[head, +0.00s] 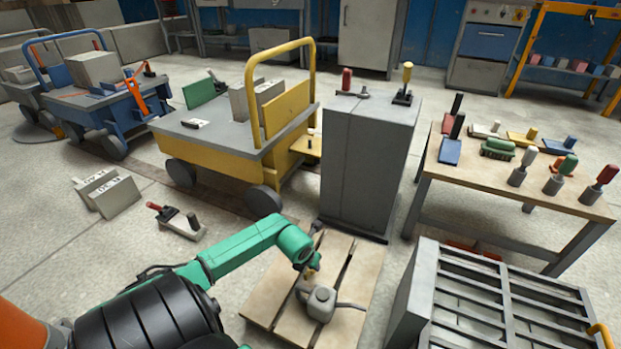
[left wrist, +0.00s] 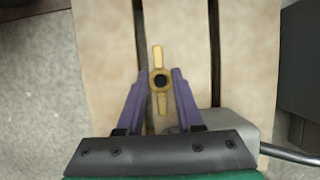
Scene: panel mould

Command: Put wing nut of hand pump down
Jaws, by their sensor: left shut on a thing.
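My left gripper (left wrist: 160,85) is shut on the brass wing nut (left wrist: 160,57), with a purple finger on each side of its round hub. The nut's two wings point up and down in the left wrist view, and its hub has a dark hole. In the head view the left gripper (head: 310,268) is over the wooden pallet (head: 268,290), just behind the grey hand pump (head: 322,302). The pump's grey body (left wrist: 230,121) also shows partly behind the gripper in the left wrist view. I cannot tell whether the nut touches the boards. My right gripper is not in view.
A grey cabinet (head: 365,165) stands right behind the pallet. A grey barred rack (head: 412,295) stands to its right. A workbench (head: 540,195) with several tools is at the right, and a yellow cart (head: 225,140) behind. Bare pallet boards lie around the pump.

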